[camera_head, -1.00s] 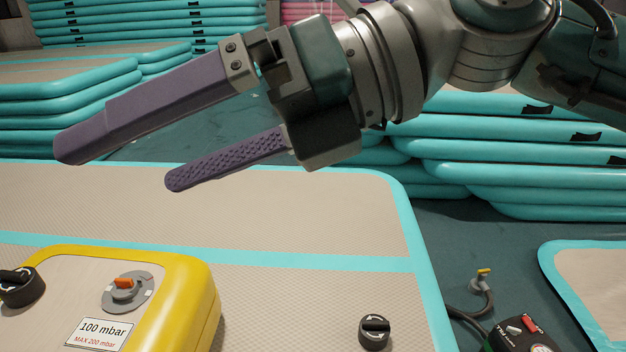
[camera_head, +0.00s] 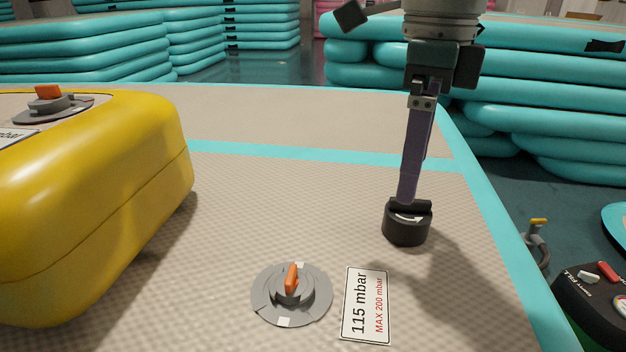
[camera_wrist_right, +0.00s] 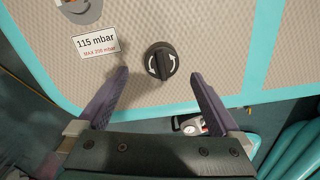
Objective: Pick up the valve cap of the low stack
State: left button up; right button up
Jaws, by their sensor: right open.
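The black valve cap (camera_head: 407,228) with a ridged bar and white arrows on top sits on the beige mat of the low stack (camera_head: 290,185), near its right edge. In the right wrist view the cap (camera_wrist_right: 161,62) lies just beyond and between my fingertips. My right gripper (camera_head: 406,198) points down over the cap. Its purple fingers are open in the wrist view, with nothing between them. In the head view one finger hides most of the other, so contact with the cap cannot be told. My left gripper is not in view.
A grey valve with an orange stem (camera_head: 291,288) and a "115 mbar" label (camera_head: 366,305) are on the mat. A yellow inflatable block (camera_head: 110,205) stands at left, bearing another valve (camera_head: 50,103). A black pump (camera_head: 595,300) is beyond the right edge. Turquoise-edged stacks (camera_head: 545,95) stand behind.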

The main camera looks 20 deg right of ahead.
aim_at(405, 208)
notch_tip(405, 208, down, 3)
jog(key=shift+r+b, duration=0.15)
jog(key=shift+b, duration=0.4)
jog(key=f+b, duration=0.4)
jog(key=f, duration=0.1)
jog(key=shift+w+d+b, duration=0.1)
jog(key=shift+w+b, duration=0.1)
jog(key=shift+b, duration=0.2)
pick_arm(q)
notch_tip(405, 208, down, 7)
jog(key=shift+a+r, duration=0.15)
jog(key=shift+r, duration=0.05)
pick_arm(e)
jog(key=shift+r, duration=0.1)
jog(key=c, duration=1.3)
